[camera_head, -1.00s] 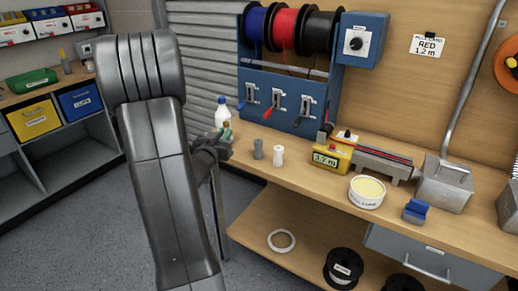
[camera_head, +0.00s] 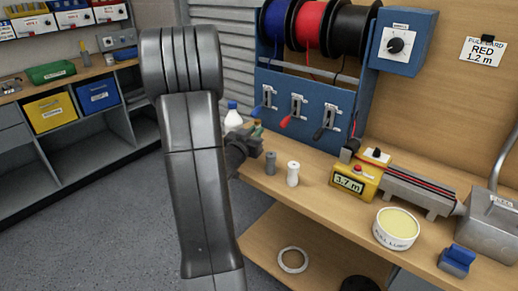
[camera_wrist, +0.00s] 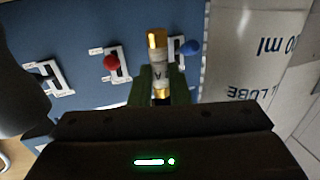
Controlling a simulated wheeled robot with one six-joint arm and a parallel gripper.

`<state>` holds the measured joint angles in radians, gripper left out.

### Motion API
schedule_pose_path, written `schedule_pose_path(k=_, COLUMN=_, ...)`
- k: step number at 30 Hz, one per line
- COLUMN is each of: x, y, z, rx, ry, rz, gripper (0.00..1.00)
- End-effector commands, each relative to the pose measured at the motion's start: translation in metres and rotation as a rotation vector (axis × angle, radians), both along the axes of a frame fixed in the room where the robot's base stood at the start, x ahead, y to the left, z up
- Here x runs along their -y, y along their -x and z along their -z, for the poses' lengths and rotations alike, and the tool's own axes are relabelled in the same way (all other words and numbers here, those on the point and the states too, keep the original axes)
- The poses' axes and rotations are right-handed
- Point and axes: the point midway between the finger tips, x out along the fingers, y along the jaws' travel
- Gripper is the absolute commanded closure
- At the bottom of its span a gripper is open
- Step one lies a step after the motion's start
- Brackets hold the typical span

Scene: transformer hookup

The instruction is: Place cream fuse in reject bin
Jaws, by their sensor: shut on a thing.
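My gripper (camera_head: 256,134) is beside the left end of the workbench in the head view. In the wrist view my gripper (camera_wrist: 160,92) is shut on the cream fuse (camera_wrist: 159,68), a pale cylinder with gold end caps and dark lettering. The fuse points away from the jaws; its lower end is partly hidden between the green fingers. I cannot tell which container is the reject bin. A yellow bin (camera_head: 49,112) and a blue bin (camera_head: 98,96) sit in the left shelving, their labels too small to read surely.
A white bottle (camera_head: 232,117) stands close behind my gripper. Grey (camera_head: 270,162) and white (camera_head: 292,173) cylinders stand on the workbench (camera_head: 330,200) to its right. A blue lever panel (camera_head: 305,105) rises behind. A green tray (camera_head: 52,72) sits on the left bench. Open floor lies between.

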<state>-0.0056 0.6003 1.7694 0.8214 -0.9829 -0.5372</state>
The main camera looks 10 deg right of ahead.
Motion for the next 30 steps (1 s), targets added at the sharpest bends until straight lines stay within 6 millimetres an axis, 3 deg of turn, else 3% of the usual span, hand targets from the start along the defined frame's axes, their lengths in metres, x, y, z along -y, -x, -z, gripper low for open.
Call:
schedule_pose_path(k=12, x=0.0, y=0.0, z=0.046, rx=-0.003, ry=0.0, rz=-0.001, gripper=1.0)
schedule_pose_path(k=24, x=0.0, y=0.0, z=0.052, rx=0.001, ry=0.0, rz=0.0, gripper=1.0)
schedule_pose_path(k=25, x=0.0, y=0.0, z=0.052, rx=0.001, ry=0.0, rz=0.0, gripper=0.82)
schedule_pose_path(k=27, x=0.0, y=0.0, z=0.05, rx=0.001, ry=-0.001, rz=0.0, gripper=0.69)
schedule_pose_path(k=28, x=0.0, y=0.0, z=0.05, rx=0.001, ry=-0.001, rz=0.0, gripper=0.63)
schedule_pose_path(k=30, x=0.0, y=0.0, z=0.05, rx=0.001, ry=-0.001, rz=0.0, gripper=0.62)
